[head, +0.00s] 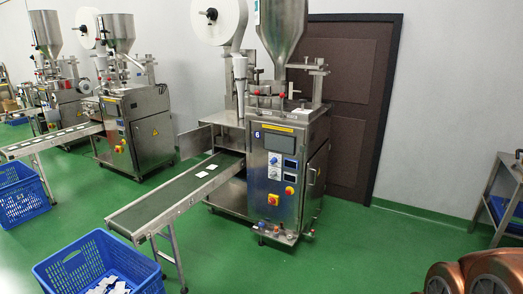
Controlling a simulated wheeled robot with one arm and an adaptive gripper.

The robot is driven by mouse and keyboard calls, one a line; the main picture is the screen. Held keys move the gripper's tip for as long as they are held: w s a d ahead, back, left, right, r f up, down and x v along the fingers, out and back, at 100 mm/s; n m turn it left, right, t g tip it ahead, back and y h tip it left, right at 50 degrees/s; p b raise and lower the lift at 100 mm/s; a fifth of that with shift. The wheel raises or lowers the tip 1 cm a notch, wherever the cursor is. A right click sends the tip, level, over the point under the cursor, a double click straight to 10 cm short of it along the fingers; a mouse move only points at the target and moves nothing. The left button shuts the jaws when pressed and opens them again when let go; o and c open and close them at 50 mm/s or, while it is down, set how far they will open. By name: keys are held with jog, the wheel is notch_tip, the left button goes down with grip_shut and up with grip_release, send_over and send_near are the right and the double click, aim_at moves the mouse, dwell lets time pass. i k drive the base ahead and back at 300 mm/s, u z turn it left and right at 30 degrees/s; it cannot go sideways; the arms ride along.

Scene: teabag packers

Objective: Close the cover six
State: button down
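The packing machine (264,155) marked "6" stands in the middle of the head view, with a steel body, a hopper on top and a front control panel. A flat steel panel (195,142), which looks like its cover, sticks out to the left of the body, swung open. An open space shows inside the machine beside it, above the conveyor. Another steel door (316,185) is on the machine's right side; I cannot tell whether it is fully closed. My gripper is not in view.
A conveyor (176,196) slopes down from the machine to the front left, above a blue crate (72,262) with packets. Other packers (146,128) stand at the left. A dark door (345,90) is behind. Green floor (350,260) is clear in front and right.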

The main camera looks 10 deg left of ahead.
aim_at(192, 143)
jog(key=u, duration=0.35)
jog(key=i, duration=2.1)
jog(key=u, duration=0.8)
jog(key=i, duration=2.4)
jog(key=u, duration=0.35)
